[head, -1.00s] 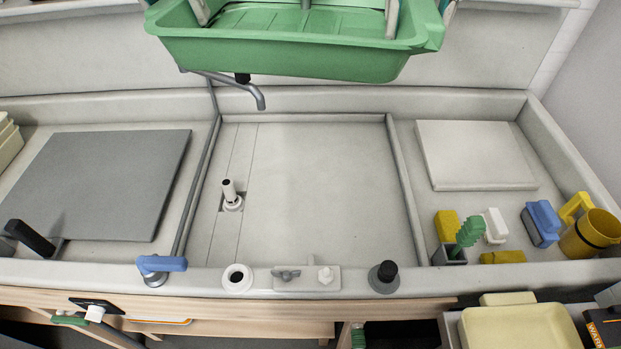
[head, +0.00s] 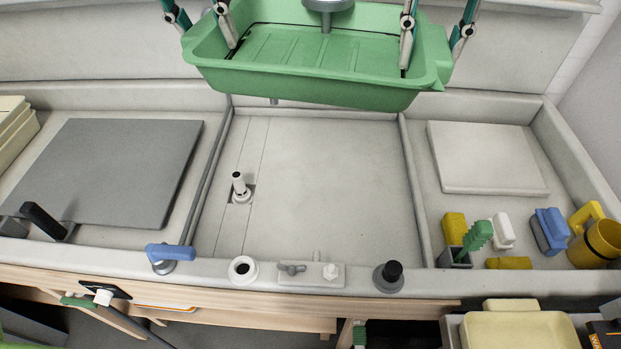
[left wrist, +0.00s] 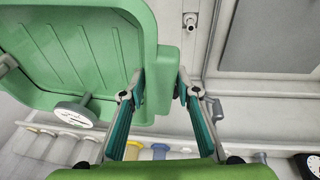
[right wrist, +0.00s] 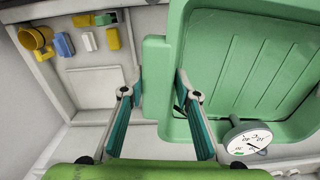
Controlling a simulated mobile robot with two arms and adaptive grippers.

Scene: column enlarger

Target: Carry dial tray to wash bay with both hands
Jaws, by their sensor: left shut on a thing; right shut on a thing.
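The green dial tray (head: 310,90) hangs in the air, roughly level, over the back edge of the sink bench. Its round dial (head: 327,5) is partly cut off above, and its face shows in the right wrist view (right wrist: 248,139). My left gripper (head: 207,32) is shut on the tray's left end, one finger inside the wall and one outside. My right gripper (head: 432,45) is shut on its right end in the same way. The wide middle bay (head: 330,185), probably the wash bay, lies empty below and nearer, with a white standpipe (head: 240,187) at its left.
A grey board (head: 115,170) covers much of the left bay. The right bay holds a white slab (head: 486,158), a yellow jug (head: 597,243) and several brushes and sponges. A blue-handled tap (head: 170,252) and black knob (head: 389,274) stand on the front rim. The tray hides most of the spout.

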